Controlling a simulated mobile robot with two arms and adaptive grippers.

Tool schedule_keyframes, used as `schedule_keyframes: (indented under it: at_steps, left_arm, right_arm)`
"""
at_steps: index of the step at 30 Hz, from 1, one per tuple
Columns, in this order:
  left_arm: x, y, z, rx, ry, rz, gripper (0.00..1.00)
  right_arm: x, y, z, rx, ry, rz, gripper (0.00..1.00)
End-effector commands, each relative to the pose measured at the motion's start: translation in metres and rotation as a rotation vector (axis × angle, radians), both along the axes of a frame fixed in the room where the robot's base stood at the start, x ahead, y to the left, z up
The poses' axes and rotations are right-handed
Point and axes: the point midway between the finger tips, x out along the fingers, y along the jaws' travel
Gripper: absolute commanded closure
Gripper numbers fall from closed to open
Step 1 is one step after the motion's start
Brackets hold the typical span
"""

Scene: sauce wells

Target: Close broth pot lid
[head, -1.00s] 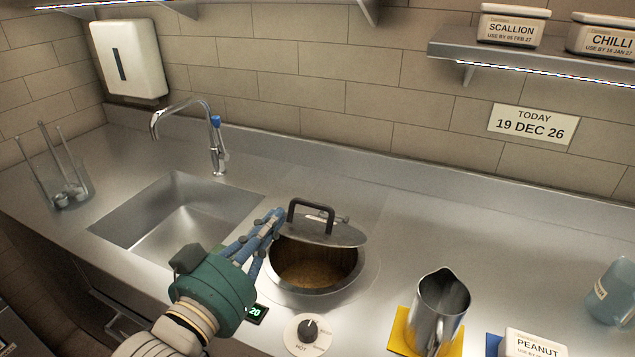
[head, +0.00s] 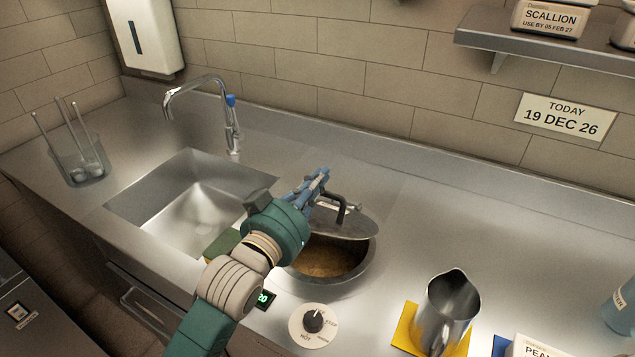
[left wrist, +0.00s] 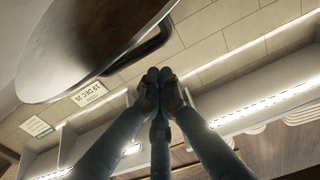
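The broth pot (head: 366,268) is a round well sunk in the steel counter, with brown broth showing at its front. Its steel lid (head: 355,226) is open, tilted up over the back of the well. A black loop handle (head: 344,209) stands on the lid. My left gripper (head: 324,173) is at the upper left of the handle, partly covering it in the head view. In the left wrist view its fingers (left wrist: 158,76) are together with nothing seen between them. The lid (left wrist: 75,45) and handle (left wrist: 143,52) show beside the fingertips; contact is unclear. My right gripper is not in view.
A control knob (head: 313,319) is in front of the pot. A steel jug (head: 450,308) stands on a yellow mat (head: 404,326) at right. A sink (head: 185,205) and faucet (head: 232,125) are at left. Counter behind and right of the pot is clear.

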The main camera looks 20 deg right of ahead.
Motion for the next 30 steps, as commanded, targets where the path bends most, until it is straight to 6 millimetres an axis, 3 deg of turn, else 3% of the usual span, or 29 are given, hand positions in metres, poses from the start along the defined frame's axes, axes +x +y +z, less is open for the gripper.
schedule_keyframes:
  at_steps: [6,17,27,30]
  left_arm:
    - [-0.004,0.004,-0.013,-0.003,-0.004,-0.001,1.00]
    - [-0.005,0.004,-0.016,-0.004,-0.005,-0.001,1.00]
    - [-0.019,0.021,-0.050,-0.097,-0.085,0.000,1.00]
    - [-0.026,0.029,-0.055,-0.103,-0.092,0.000,1.00]
  right_arm:
    - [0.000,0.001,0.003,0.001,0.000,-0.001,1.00]
    - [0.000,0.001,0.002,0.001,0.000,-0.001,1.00]
    - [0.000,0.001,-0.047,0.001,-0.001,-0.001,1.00]
    - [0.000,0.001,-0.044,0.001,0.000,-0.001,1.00]
